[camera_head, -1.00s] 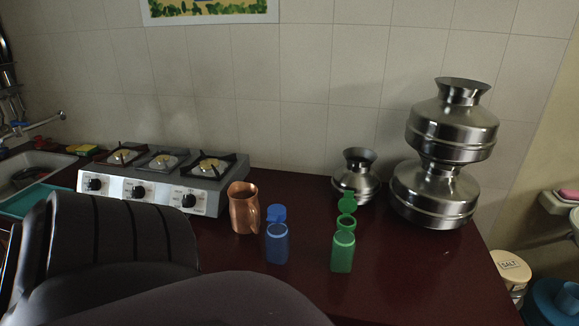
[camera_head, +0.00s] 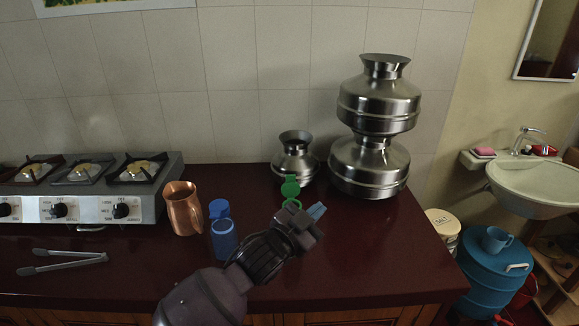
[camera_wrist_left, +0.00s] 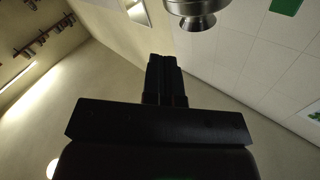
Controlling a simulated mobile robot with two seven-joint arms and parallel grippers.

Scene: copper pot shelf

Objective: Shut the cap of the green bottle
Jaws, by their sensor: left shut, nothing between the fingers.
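The green bottle's cap (camera_head: 290,187) stands up, open, in the head view in front of the small steel pot. The bottle's body is hidden behind my left gripper (camera_head: 316,211) and wrist. My left gripper is shut and empty, its tips pointing up and right beside the green cap. I cannot tell whether it touches the bottle. My right gripper is not in view.
A blue bottle (camera_head: 224,238) with its cap up and a copper jug (camera_head: 182,208) stand left of my arm. A small steel pot (camera_head: 295,160) and stacked steel pots (camera_head: 369,166) stand behind. Tongs (camera_head: 62,262) lie front left. The counter's right side (camera_head: 405,245) is clear.

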